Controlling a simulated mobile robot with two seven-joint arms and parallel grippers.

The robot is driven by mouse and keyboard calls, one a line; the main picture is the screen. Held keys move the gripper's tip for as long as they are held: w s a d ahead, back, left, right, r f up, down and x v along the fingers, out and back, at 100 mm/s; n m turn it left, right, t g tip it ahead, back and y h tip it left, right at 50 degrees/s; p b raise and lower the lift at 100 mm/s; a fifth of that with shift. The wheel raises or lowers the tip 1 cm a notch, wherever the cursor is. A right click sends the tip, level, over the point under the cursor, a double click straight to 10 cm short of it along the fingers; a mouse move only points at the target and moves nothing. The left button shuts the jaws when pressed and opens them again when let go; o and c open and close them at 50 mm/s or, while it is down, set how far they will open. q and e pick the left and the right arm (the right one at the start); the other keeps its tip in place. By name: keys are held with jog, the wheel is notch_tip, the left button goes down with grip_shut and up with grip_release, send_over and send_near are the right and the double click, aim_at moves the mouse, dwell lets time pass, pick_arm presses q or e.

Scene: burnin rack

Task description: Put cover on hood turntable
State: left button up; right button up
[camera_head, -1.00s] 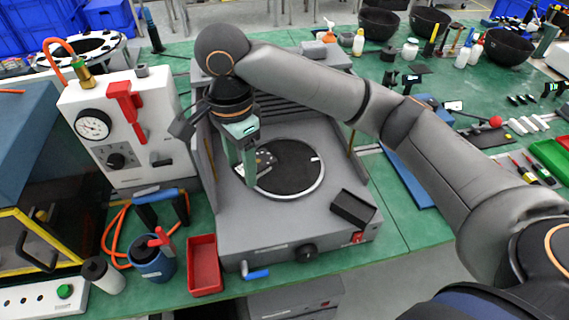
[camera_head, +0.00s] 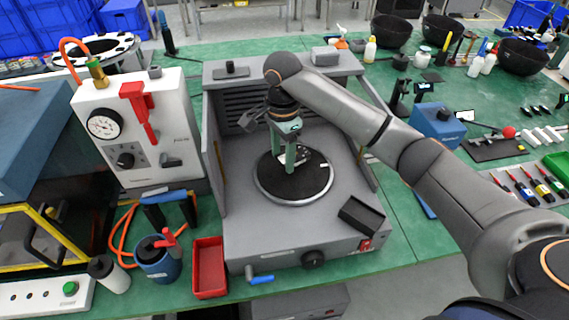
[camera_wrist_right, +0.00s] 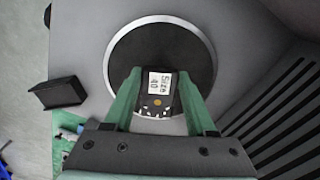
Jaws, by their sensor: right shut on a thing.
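The hood turntable is a round black disc with a pale rim (camera_head: 312,188), set in the floor of the grey open-front hood (camera_head: 235,205). It also shows in the wrist view (camera_wrist_right: 150,47). My right gripper (camera_head: 292,168) points down over the middle of the disc. My left gripper is not in view.
A black open box (camera_head: 362,214) sits at the hood's front right. A white gauge unit (camera_head: 150,150), a blue pot (camera_head: 155,262) and a red tray (camera_head: 209,270) stand to the left. A blue box (camera_head: 436,122) stands to the right.

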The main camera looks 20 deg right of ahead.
aim_at(284, 158)
jog(key=shift+w+d+f, duration=0.1)
jog(key=shift+d+f, duration=0.05)
jog(key=shift+f, duration=0.85)
jog(key=shift+w+d+f, duration=0.1)
jog(key=shift+d+f, duration=0.05)
jog(key=shift+f, duration=0.8)
jog(key=shift+f, duration=0.1)
jog(key=o, duration=1.3)
jog(key=shift+f, duration=0.1)
jog(key=shift+o, duration=0.2)
notch_tip(284, 158, up, 12)
jog(key=shift+r, duration=0.25)
